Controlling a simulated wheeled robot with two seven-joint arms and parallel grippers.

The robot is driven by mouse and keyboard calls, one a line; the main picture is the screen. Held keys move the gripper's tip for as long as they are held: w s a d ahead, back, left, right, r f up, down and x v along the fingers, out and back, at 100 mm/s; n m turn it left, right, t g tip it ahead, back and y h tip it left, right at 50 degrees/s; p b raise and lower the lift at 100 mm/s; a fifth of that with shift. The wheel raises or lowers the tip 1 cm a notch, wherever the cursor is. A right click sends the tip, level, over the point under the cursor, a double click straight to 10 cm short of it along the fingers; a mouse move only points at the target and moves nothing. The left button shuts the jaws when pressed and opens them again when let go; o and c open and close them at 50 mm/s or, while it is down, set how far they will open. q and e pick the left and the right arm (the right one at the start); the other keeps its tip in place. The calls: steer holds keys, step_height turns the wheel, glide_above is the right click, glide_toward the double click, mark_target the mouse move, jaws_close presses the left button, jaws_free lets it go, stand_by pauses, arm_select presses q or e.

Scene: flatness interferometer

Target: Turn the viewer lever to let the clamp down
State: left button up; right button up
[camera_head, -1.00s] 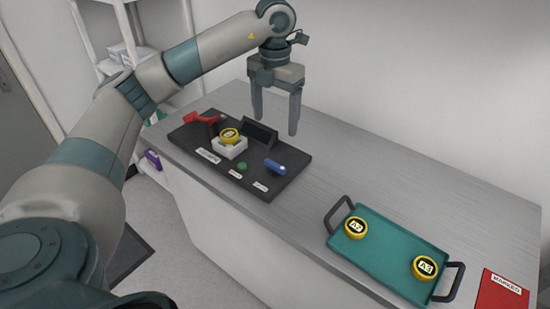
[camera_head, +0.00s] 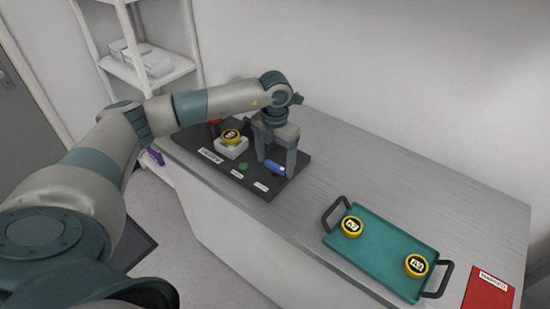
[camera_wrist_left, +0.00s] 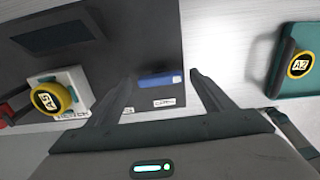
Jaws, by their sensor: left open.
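The viewer's dark base plate (camera_head: 262,188) lies on the bench. A blue bar-shaped lever (camera_wrist_left: 160,79) sits near its right edge; it also shows in the head view (camera_head: 274,168). My left gripper (camera_head: 276,167) is open and points down at the lever. In the left wrist view its fingertips (camera_wrist_left: 160,75) lie to either side of the lever, with no visible grip. A red part (camera_head: 212,126), perhaps the clamp, stands at the back left, partly hidden by my arm. A yellow-ringed disc (camera_head: 231,136) sits on a white block (camera_head: 232,149) beside it.
A green button (camera_head: 243,167) is close to the lever. A teal tray (camera_head: 385,253) with two yellow-ringed discs (camera_head: 351,227) (camera_head: 416,265) stands at right, beside a red marked pad (camera_head: 488,290). The bench between plate and tray is clear.

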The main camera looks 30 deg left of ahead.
arm_select(q)
steer(key=c, duration=1)
steer(key=shift+c, duration=0.2)
steer(key=shift+f, duration=0.1)
